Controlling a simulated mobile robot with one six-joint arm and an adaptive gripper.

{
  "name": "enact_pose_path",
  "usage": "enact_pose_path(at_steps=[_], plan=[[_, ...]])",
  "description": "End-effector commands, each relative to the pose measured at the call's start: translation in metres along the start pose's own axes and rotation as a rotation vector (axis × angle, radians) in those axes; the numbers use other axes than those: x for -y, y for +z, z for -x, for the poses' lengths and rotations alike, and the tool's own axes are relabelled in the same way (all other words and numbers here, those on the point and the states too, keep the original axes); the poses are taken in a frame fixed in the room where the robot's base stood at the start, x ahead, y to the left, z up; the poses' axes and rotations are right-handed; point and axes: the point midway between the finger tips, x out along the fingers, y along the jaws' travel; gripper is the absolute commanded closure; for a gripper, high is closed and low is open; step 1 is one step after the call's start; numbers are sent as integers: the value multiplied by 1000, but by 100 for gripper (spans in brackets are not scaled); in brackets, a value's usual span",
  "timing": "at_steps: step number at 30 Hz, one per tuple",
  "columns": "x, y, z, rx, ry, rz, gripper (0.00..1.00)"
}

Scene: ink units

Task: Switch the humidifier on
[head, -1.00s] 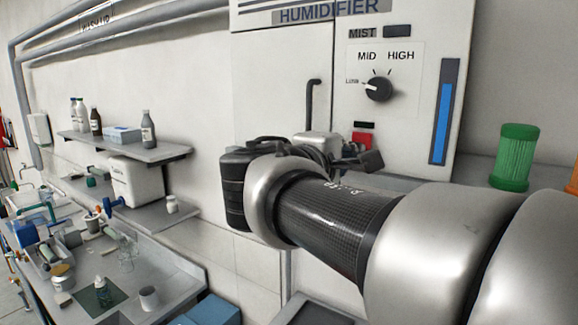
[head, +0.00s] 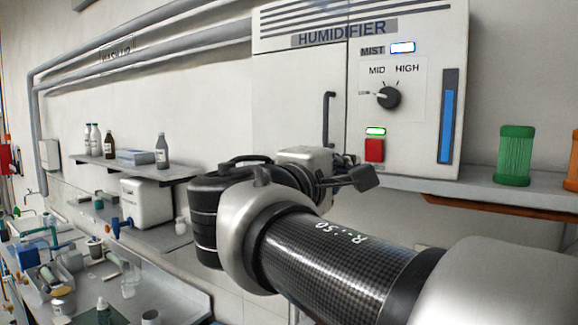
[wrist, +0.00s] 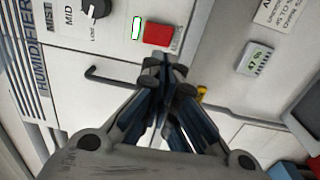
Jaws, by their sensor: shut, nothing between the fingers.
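The humidifier (head: 300,85) is a white wall cabinet. Its red switch (head: 374,150) has a lit whitish-green lamp (head: 376,131) just above it, and the MIST lamp (head: 402,47) is lit too. Both also show in the wrist view: the red switch (wrist: 158,34) and its lit lamp (wrist: 137,28). The black dial (head: 388,97) points left, to LOW. My gripper (wrist: 168,62) is shut and empty. Its tips are close to the red switch's lower edge in the wrist view; I cannot tell whether they touch. In the head view my gripper (head: 363,178) is below the switch.
A blue level gauge (head: 447,118) is right of the dial. A black door handle (head: 329,118) stands out on the left. A green canister (head: 515,155) stands on the shelf at right. A small display box (wrist: 255,58) shows in the wrist view. Shelves with bottles are at left.

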Motion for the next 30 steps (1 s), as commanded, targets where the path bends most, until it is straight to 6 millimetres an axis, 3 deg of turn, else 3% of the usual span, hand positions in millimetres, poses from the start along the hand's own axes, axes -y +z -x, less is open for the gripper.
enact_pose_path(at_steps=[3, 9, 24, 26, 29, 30], plan=[[6, -2, 26, -4, -3, 2, 100], [8, -1, 54, -2, -3, 3, 100], [10, 1, 61, 4, -8, 3, 100], [19, 6, 59, 10, -29, 2, 100], [53, 27, 51, 36, -113, -5, 100], [74, 39, 48, 50, -163, -12, 100]])
